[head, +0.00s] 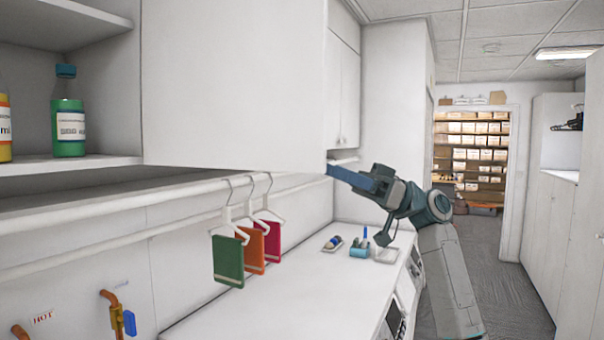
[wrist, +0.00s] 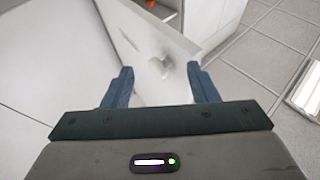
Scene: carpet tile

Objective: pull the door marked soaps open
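A large white cabinet door (head: 235,80) fills the upper middle of the head view. I cannot see a soaps mark on any door. My gripper (head: 345,178) is at the lower right corner of this door, with its blue fingers pointing left, and part of it may be hidden behind the door. In the wrist view my gripper (wrist: 164,82) has its two blue fingers wide apart. A white panel (wrist: 145,40) with a small greyish knob-like spot (wrist: 164,67) shows beyond and between them. I cannot tell whether the fingers touch the panel.
Left of the door, an open shelf (head: 95,162) holds a green bottle (head: 69,125). Below, green, orange and red cloths (head: 228,260) hang from a rail. A counter (head: 290,300) carries small items. The aisle floor (head: 500,270) at right is clear.

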